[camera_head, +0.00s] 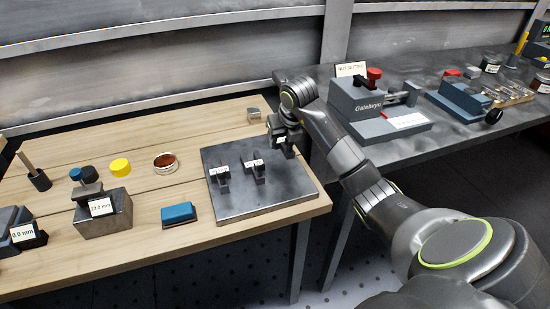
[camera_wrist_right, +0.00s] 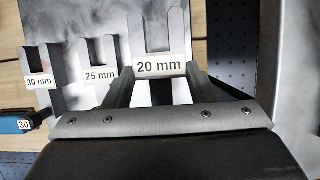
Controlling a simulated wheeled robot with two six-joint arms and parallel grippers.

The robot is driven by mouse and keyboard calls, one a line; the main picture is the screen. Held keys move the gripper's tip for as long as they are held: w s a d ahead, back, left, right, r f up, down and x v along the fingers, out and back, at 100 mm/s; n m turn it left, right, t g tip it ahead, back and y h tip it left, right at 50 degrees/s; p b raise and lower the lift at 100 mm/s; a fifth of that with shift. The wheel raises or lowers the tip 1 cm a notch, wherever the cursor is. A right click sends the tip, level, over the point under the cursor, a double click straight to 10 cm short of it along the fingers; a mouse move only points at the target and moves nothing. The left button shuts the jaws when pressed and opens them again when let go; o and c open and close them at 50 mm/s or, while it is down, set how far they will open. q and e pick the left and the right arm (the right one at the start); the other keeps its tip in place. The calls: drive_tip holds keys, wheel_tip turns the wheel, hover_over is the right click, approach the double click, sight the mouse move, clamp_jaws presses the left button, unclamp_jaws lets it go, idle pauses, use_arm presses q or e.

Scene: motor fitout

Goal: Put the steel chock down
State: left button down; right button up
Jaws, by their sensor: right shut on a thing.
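The steel chock (camera_wrist_right: 159,48) is a grey U-shaped piece with a white "20 mm" label, between the fingers of my right gripper (camera_wrist_right: 160,82) in the right wrist view. In the head view my right gripper (camera_head: 284,144) points down over the back right corner of a dark steel plate (camera_head: 265,199). The gripper is shut on the chock, and the wrist partly hides it there. I cannot tell whether the chock touches the plate. Two similar forked pieces, labelled 25 mm (camera_wrist_right: 99,60) and 30 mm (camera_wrist_right: 41,62), stand on the plate to its left. My left gripper is out of view.
The wooden table (camera_head: 150,255) also holds a blue block (camera_head: 179,214), a copper-coloured ring (camera_head: 165,163), a yellow cap (camera_head: 120,167), a 23.0 mm block (camera_head: 103,219) and a small metal block (camera_head: 254,115). A grey bench (camera_head: 440,143) with the Gatelwyn device (camera_head: 365,104) stands right, across a gap.

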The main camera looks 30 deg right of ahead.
sight(284, 164)
drive_tip(key=shift+f, duration=2.8)
drive_tip(key=shift+f, duration=0.1)
drive_tip(key=o, duration=1.3)
drive_tip(key=shift+f, duration=0.1)
